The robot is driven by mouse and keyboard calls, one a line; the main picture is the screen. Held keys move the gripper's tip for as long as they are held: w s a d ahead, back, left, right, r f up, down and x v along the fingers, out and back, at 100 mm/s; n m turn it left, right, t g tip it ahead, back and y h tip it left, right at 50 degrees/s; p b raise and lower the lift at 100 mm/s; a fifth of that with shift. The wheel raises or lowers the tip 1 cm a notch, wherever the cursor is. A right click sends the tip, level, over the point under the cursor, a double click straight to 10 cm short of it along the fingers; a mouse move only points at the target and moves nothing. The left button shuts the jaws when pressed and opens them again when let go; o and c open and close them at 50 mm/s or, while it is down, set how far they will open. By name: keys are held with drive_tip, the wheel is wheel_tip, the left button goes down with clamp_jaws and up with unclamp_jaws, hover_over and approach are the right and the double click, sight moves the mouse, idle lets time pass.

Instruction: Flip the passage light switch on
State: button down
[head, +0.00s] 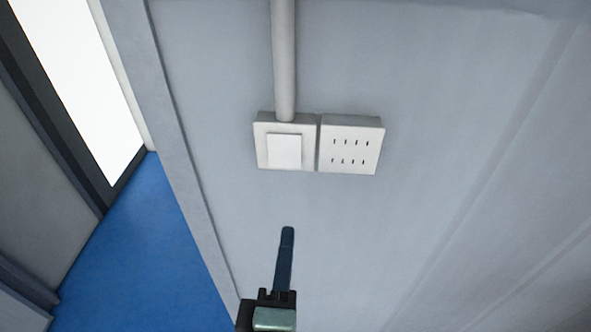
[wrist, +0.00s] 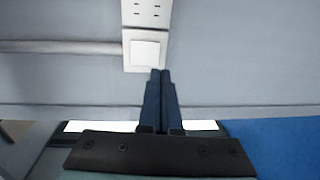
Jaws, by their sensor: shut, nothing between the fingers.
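The light switch (head: 285,150) is a white rocker in a square white plate on the grey wall. It also shows in the wrist view (wrist: 145,53), just beyond my fingertips. My gripper (head: 288,230) is shut and empty, with its dark blue fingers together. In the head view its tip is below the switch plate, with wall showing between them. In the wrist view the fingertips (wrist: 160,72) appear close to the plate's edge; I cannot tell whether they touch it.
A white socket plate (head: 350,145) with several slots adjoins the switch on the right. A pale conduit (head: 284,60) runs up from the switch plate. A doorway with blue floor (head: 140,250) lies to the left, past the wall's edge trim.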

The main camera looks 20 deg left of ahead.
drive_tip(key=b, duration=1.2)
approach(297, 168)
drive_tip(key=x, duration=0.6)
drive_tip(key=shift+w+a+f, duration=0.1)
drive_tip(key=shift+w, duration=0.25)
drive_tip(key=shift+w+a+f+t+b, duration=0.1)
drive_tip(key=shift+w+t+b, duration=0.2)
drive_tip(key=shift+b, duration=0.8)
drive_tip(key=shift+s+f, duration=0.1)
